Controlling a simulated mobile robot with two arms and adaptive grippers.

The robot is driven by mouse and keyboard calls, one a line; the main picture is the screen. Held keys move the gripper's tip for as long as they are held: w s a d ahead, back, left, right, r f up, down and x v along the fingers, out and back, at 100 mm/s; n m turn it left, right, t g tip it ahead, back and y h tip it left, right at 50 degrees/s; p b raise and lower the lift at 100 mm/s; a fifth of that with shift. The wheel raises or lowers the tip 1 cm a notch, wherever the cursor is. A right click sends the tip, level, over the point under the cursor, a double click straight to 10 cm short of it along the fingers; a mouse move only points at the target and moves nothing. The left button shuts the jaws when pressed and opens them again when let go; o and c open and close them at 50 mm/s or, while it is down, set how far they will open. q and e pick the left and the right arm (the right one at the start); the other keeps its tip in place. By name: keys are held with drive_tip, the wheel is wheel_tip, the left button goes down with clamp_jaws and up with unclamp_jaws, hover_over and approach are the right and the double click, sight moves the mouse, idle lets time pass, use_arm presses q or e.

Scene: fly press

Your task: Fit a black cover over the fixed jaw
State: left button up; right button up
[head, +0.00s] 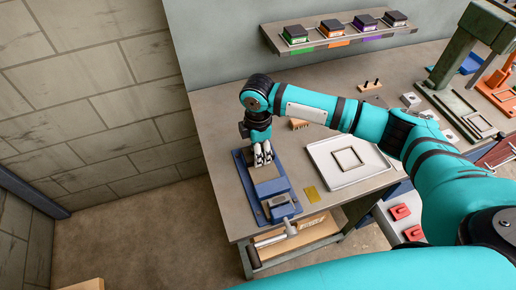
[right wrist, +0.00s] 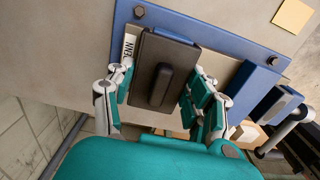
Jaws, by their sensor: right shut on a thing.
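The blue vise (head: 243,182) is bolted near the left end of the bench. Its blue base and bolts also show in the right wrist view (right wrist: 215,36). My right gripper (head: 264,160) points down over the vise's far end. In the right wrist view my right gripper (right wrist: 157,100) has a finger on each side of a black cover (right wrist: 149,50) with a raised bar on it, and is shut on it. The cover lies over the vise body and hides the fixed jaw beneath. I cannot tell whether it is fully seated. My left gripper is not in view.
A shelf (head: 340,40) at the back holds several dark blocks. The vise's screw handle (head: 290,229) juts past the bench's front edge.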

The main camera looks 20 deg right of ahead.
drive_tip(key=shift+p, duration=0.5)
idle(0.5)
drive_tip(key=o, duration=1.2)
drive_tip(key=shift+o, duration=0.2)
wheel_tip(320, 180, up, 12)
